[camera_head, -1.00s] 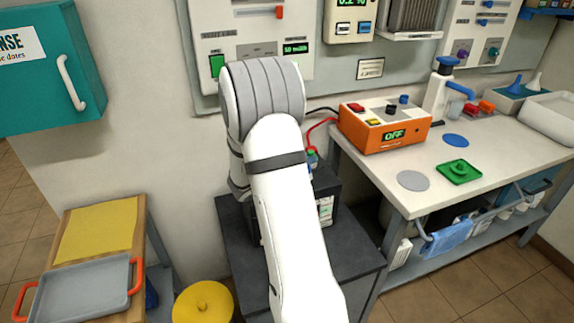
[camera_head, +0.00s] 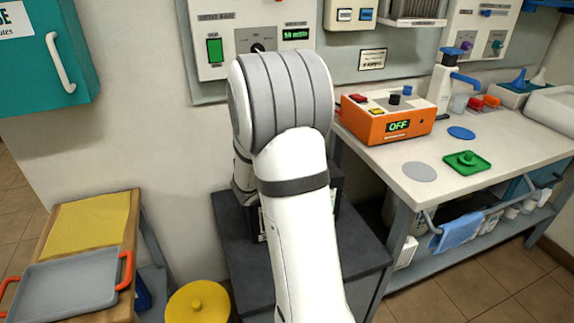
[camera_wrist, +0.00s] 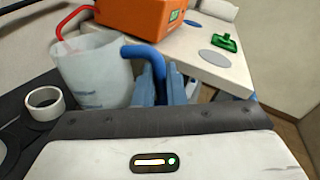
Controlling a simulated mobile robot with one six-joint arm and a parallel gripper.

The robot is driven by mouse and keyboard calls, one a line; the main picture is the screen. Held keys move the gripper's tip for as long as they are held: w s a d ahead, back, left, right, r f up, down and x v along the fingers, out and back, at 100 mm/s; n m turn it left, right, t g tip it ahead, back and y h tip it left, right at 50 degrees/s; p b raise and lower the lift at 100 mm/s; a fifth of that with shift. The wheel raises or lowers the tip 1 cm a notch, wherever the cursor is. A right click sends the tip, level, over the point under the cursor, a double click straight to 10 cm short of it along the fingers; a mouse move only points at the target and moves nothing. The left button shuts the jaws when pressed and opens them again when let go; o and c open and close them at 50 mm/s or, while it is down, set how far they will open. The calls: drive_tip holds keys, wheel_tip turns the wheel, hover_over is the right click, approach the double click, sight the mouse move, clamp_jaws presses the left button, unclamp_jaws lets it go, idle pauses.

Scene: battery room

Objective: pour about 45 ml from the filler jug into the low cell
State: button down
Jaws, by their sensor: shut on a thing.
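The filler jug (camera_wrist: 92,78) is a translucent whitish vessel with a blue handle (camera_wrist: 143,52), at the left of the wrist view. My gripper (camera_wrist: 163,84) is shut on the handle with its blue-grey fingers. The jug stands over or beside a dark top (camera_wrist: 18,125) with a pale ring (camera_wrist: 44,102) on it. I cannot tell whether that ring is the low cell's opening. The liquid level and the jug's exact tilt are unclear. In the head view my arm hides the gripper, the jug and most of the dark battery (camera_head: 338,190).
An orange charger (camera_head: 385,122) reading OFF sits on the white bench (camera_head: 440,195) at right, with a green dish (camera_head: 467,161) in front. A grey tray (camera_head: 68,285) and a yellow lid (camera_head: 198,302) are at left.

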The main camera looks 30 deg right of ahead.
drive_tip(key=s+f+m+b, duration=0.1)
drive_tip(key=b, duration=0.2)
drive_tip(key=s+f+m+b, duration=0.1)
drive_tip(key=m+b, duration=0.1)
drive_tip(key=b, duration=0.2)
drive_tip(key=shift+f+t+h+b, duration=0.3)
drive_tip(key=shift+f+h, duration=0.05)
drive_tip(key=shift+h, duration=0.05)
drive_tip(key=shift+m, duration=0.4)
drive_tip(key=c, duration=2)
unclamp_jaws()
clamp_jaws()
drive_tip(key=shift+r, duration=0.1)
